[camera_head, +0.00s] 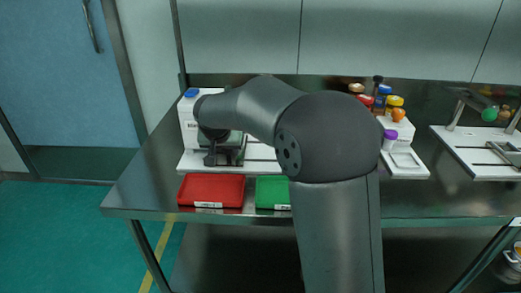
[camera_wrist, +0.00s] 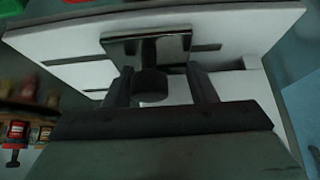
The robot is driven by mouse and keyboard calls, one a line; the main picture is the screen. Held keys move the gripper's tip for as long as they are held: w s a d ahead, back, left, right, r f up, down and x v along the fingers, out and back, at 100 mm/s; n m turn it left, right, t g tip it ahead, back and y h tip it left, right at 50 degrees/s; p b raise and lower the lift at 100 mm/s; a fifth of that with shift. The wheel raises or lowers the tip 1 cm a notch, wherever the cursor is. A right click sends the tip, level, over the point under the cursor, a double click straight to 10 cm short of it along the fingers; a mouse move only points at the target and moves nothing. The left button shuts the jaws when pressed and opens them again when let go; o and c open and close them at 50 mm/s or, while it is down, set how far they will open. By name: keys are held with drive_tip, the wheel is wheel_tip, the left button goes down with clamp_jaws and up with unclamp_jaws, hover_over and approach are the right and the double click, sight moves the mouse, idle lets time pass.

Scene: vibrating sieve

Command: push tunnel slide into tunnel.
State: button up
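In the wrist view a dark shiny plate (camera_wrist: 122,46) with a round dark knob (camera_wrist: 151,82) lies over a slotted white base (camera_wrist: 60,62); it looks like the tunnel slide. My gripper (camera_wrist: 160,82) is open, with one finger on each side of the knob. A gap shows on the right of the knob; the left finger appears very close to it, and I cannot tell if they touch. In the head view my gripper (camera_head: 222,155) is low over the white device (camera_head: 188,135) at the table's left. My arm hides part of it, and I cannot make out the tunnel.
A red tray (camera_head: 211,188) and a green tray (camera_head: 271,193) lie at the table's front edge. Several colored-capped bottles (camera_head: 383,98) stand at the back, near a white balance (camera_head: 405,162). Another white apparatus (camera_head: 470,150) stands at the right.

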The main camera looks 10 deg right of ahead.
drive_tip(key=shift+w+a, duration=0.2)
drive_tip(key=shift+a, duration=0.55)
drive_tip(key=shift+w+a, duration=0.15)
drive_tip(key=shift+a, duration=0.6)
drive_tip(key=o, duration=1.1)
drive_tip(key=p+v, duration=0.2)
drive_tip(key=v, duration=0.7)
